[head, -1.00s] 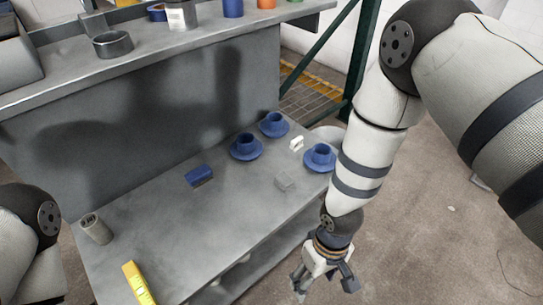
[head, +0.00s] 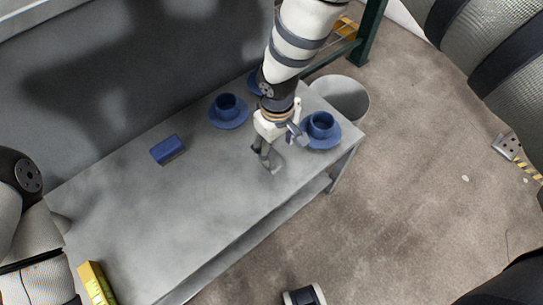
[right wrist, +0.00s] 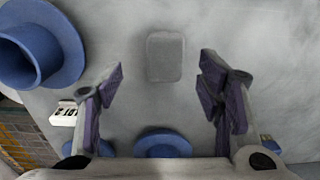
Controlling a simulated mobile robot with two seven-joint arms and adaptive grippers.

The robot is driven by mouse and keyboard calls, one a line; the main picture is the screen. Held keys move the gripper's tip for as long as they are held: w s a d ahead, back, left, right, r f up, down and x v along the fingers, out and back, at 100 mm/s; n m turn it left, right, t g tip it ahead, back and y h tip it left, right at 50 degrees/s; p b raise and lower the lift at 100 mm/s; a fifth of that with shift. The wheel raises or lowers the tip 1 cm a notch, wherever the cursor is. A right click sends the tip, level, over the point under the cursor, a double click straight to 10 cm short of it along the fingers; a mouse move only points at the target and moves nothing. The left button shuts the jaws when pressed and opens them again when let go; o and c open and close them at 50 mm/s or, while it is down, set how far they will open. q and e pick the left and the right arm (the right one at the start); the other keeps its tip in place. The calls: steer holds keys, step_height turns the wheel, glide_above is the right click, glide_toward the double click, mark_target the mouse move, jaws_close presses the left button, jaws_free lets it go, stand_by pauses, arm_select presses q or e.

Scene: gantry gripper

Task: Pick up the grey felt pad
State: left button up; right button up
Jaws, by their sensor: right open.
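The grey felt pad (right wrist: 165,56) lies flat on the grey bench (head: 190,215), a small rounded rectangle. In the right wrist view it sits ahead of and between the fingertips of my right gripper (right wrist: 163,68). The gripper is open and empty, with clear bench surface showing on both sides of the pad. In the head view my right gripper (head: 284,154) is low over the right part of the bench and mostly hides the pad. My left gripper is out of view.
A blue block (head: 167,150) and a yellow level (head: 97,283) lie farther left. A white object (right wrist: 63,113) is near the fingers.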

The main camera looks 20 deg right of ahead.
mark_target(272, 158)
steer(key=f, duration=0.4)
steer(key=f+b, duration=0.1)
steer(key=f, duration=0.1)
steer(key=shift+w+a+f, duration=0.15)
steer(key=shift+w+a, duration=0.05)
steer(key=shift+a, duration=0.2)
steer(key=c, duration=1.1)
